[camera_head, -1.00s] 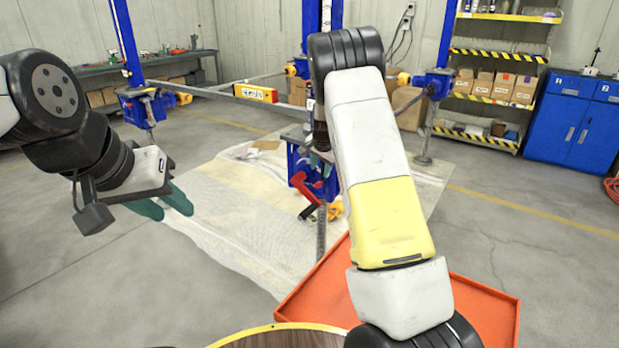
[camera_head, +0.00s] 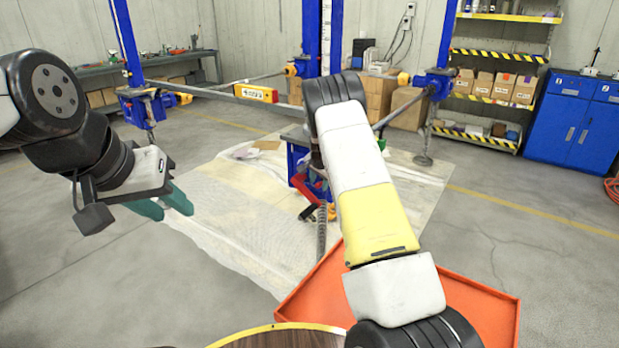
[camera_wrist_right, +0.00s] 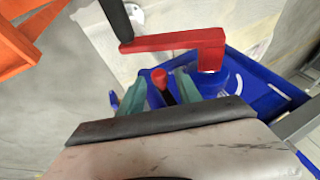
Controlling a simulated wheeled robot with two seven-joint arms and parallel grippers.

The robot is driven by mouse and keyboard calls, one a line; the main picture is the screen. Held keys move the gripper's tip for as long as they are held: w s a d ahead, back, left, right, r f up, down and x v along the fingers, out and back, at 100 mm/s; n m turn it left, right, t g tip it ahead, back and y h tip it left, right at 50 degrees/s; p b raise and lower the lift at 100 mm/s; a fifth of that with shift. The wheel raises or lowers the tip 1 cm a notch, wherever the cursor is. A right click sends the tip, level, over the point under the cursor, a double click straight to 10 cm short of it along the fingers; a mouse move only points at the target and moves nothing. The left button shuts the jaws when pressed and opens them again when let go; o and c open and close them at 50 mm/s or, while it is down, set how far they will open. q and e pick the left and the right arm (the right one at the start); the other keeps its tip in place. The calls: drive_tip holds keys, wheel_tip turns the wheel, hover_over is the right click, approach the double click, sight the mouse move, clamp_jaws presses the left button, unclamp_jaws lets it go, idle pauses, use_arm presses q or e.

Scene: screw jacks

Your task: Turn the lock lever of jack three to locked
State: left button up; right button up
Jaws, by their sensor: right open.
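A blue screw jack (camera_head: 296,160) stands beyond my right forearm in the head view. Its number is not readable. The right wrist view shows its blue body (camera_wrist_right: 255,98), a red crank arm (camera_wrist_right: 180,41) with a black grip, and a short lever with a red knob (camera_wrist_right: 159,77) on a dark stem. My right gripper (camera_wrist_right: 160,88) is open, its teal fingers on either side of the lever. Whether they touch it is unclear. The head view hides this gripper behind my arm. My left gripper (camera_head: 176,208) hangs open and empty at the left, far from the jack.
An orange tray (camera_head: 480,300) lies under my right arm, beside a round wooden top (camera_head: 285,339). A pale sheet (camera_head: 235,215) covers the floor around the jack. Other blue jacks (camera_head: 148,108) stand farther back. The crank arm passes close beyond my right fingers.

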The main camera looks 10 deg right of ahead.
clamp_jaws()
idle(1.3)
